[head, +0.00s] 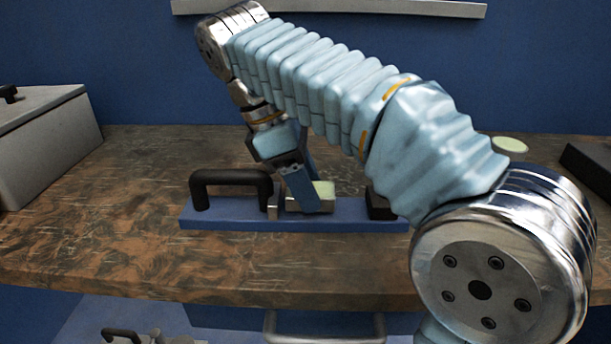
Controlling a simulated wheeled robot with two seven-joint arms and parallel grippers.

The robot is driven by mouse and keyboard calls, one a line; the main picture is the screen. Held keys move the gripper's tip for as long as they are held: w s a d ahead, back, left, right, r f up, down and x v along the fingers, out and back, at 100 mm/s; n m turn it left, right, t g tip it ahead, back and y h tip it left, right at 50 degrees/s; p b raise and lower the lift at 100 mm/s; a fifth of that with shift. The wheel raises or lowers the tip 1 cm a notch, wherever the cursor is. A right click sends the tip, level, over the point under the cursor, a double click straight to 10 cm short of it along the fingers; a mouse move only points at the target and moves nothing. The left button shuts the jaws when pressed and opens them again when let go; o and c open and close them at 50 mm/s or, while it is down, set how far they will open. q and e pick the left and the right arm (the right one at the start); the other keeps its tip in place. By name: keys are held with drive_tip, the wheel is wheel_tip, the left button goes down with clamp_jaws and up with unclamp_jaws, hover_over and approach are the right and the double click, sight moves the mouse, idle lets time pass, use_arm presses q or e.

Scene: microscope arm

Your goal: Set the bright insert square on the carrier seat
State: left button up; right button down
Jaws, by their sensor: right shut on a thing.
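The blue carrier (240,220) lies along the front part of the worktop, with a black handle (230,178) at its left end. The bright insert (325,193), a pale block with a metallic lower face, is at the middle of the carrier. My right gripper (312,195) points down and is shut on the insert; its near blue finger covers part of it. The insert looks about level, low over or on the seat. The seat is hidden, so I cannot tell whether they touch or are square. My left gripper is not in view.
A grey box (45,140) stands at the left and a dark block (588,170) at the right edge. A pale green disc (510,144) lies behind my right arm. A metal bar handle (325,328) is below the worktop edge. The worktop left of the carrier is clear.

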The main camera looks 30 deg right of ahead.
drive_tip(key=shift+f+b, duration=0.45)
drive_tip(key=shift+f, duration=0.1)
idle(0.4)
drive_tip(key=shift+c, duration=2.2)
unclamp_jaws()
